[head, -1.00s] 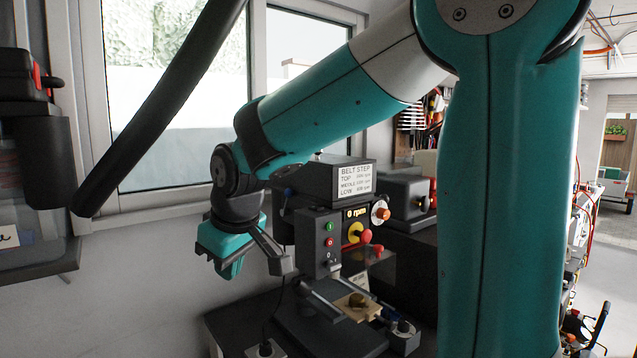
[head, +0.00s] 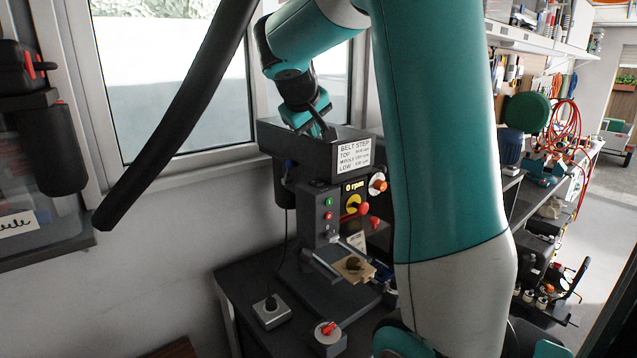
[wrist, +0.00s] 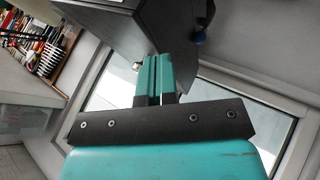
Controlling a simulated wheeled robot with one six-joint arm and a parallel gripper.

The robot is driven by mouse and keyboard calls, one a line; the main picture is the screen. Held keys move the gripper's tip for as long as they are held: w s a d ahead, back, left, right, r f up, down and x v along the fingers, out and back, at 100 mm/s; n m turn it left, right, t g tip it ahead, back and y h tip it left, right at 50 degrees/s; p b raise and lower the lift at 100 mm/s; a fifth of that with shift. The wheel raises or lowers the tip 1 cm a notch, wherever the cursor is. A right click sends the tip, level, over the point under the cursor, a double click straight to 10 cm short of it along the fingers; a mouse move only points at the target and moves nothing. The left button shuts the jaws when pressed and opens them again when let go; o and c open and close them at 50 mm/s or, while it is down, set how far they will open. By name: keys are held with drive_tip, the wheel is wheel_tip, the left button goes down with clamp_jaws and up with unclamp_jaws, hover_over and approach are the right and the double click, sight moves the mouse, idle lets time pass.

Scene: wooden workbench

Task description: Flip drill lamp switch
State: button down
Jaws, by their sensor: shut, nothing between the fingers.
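The drill press (head: 340,165) stands on the dark bench against the wall below the window, with a belt-step label on its head. Its front panel (head: 322,220) carries a green button, a red button and a small pale switch (head: 333,237) at the bottom; I cannot read which is the lamp switch. My gripper (head: 322,128) is at the top of the drill head, at its rear left, well above the panel. In the wrist view, its teal fingers (wrist: 154,68) are shut and empty, close to the dark drill housing (wrist: 110,25). The panel is not visible there.
A grey box with a dark knob (head: 271,310) and one with a red knob (head: 328,334) sit at the drill's front left. A wooden piece (head: 353,267) lies on the drill table. A black hose (head: 180,110) hangs at left. The window frame is behind my gripper.

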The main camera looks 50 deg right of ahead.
drive_tip(key=b, duration=0.1)
hover_over(315, 183)
wheel_tip(315, 183, down, 7)
drive_tip(key=shift+f, duration=0.15)
drive_tip(key=shift+a+f+b, duration=0.1)
drive_tip(key=shift+f+b, duration=0.6)
drive_tip(key=shift+f, duration=0.05)
idle(1.5)
drive_tip(key=shift+s+f+b, duration=0.1)
drive_tip(key=shift+f+b, duration=0.25)
drive_tip(key=shift+f, duration=0.05)
drive_tip(key=shift+f, duration=0.3)
idle(0.5)
drive_tip(key=shift+r+p, duration=0.35)
drive_tip(key=shift+r, duration=0.4)
